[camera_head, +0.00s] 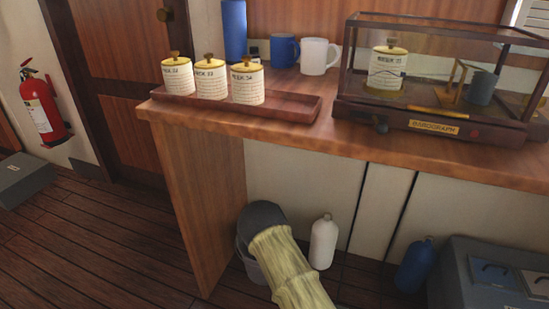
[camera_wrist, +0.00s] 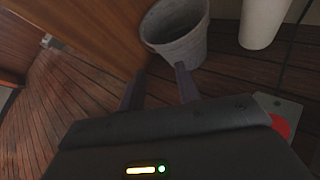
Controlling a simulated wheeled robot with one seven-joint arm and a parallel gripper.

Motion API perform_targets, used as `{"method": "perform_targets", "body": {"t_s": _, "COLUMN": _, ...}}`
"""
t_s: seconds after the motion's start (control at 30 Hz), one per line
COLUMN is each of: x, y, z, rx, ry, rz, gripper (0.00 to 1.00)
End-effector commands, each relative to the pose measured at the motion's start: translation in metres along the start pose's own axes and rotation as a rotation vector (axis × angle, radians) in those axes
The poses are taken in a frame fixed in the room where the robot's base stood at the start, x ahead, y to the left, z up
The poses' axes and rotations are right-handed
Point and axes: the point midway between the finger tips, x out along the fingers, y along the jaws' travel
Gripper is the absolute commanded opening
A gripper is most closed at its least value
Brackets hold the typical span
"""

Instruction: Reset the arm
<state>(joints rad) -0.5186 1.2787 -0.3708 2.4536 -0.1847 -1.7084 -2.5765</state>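My arm reaches down in front of the desk in the head view, with a pale yellow sleeve and a dark grey end part; that view hides my fingers. In the wrist view my gripper (camera_wrist: 158,84) is open. Its two dark fingers stand apart with only wooden floor and the desk's side panel between and beyond them. A grey bucket (camera_wrist: 180,42) stands on the floor just beyond the right finger. The bucket (camera_head: 250,266) is partly hidden behind my arm in the head view.
The wooden desk (camera_head: 215,130) overhangs my arm, with its side panel to the left. A white bottle (camera_head: 323,243), blue bottle (camera_head: 414,265) and grey case (camera_head: 450,285) stand right. A tray (camera_head: 285,106) of canisters and a glass case (camera_head: 430,128) are on top.

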Motion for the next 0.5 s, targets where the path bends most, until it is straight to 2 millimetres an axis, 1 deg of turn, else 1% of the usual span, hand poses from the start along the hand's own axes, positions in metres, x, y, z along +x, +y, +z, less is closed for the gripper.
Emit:
{"method": "perform_targets", "body": {"t_s": 0.27, "x": 0.001, "y": -0.007, "z": 0.012, "rx": 0.157, "ry": 0.018, "rz": -0.055, "gripper": 0.33}}
{"method": "perform_targets", "body": {"t_s": 0.5, "x": -0.002, "y": -0.015, "z": 0.027, "rx": 0.370, "ry": 0.037, "rz": -0.129, "gripper": 0.33}}
